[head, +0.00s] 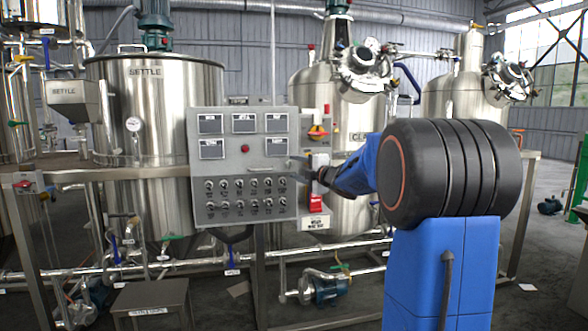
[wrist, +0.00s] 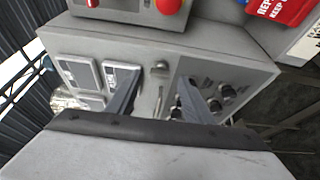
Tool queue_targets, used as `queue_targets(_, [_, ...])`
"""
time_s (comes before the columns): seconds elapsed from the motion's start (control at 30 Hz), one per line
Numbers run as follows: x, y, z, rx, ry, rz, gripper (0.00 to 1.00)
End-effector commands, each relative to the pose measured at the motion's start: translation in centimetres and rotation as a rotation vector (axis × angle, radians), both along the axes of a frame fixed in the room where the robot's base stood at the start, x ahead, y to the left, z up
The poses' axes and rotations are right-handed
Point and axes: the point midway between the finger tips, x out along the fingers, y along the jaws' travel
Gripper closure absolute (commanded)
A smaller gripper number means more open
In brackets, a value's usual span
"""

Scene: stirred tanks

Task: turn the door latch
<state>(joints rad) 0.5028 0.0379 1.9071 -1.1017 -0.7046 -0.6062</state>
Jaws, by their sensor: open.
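The door latch (wrist: 160,68) is a small grey metal piece near the edge of the cabinet door, seen in the wrist view between the displays and the knobs. A thin bar on the door shows just beyond it, between my fingers. My gripper (wrist: 158,92) is open, with one finger on each side of the latch's line and nothing held. In the head view my gripper (head: 298,168) is at the right edge of the grey control cabinet (head: 198,185) and covers the latch area. Whether a finger touches the door is not clear.
A switch box with a red and yellow switch (head: 317,132) and a red tag (head: 316,203) sits close to the right of the cabinet. A steel rail (head: 110,174) runs behind. Steel tanks (head: 155,105) stand behind. A stool (head: 150,298) is below left.

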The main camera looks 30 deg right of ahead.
Motion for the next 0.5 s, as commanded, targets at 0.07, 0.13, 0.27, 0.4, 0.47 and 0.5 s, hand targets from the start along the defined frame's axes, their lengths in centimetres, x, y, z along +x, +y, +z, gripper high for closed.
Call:
queue_targets(0.07, [-1.5,-0.2,0.1,0.000,-0.001,-0.003,0.53])
queue_targets(0.13, [-2.9,-0.4,0.1,0.001,-0.001,-0.003,0.53])
queue_targets(0.27, [-5.5,-0.7,0.1,0.000,-0.001,-0.003,0.53])
queue_targets(0.4, [-8.3,-1.1,0.1,0.000,-0.001,-0.003,0.53])
queue_targets(0.47, [-9.5,-1.2,0.1,0.000,0.000,-0.004,0.53])
queue_targets(0.5, [-10.3,-1.2,0.0,-0.001,0.000,-0.004,0.53])
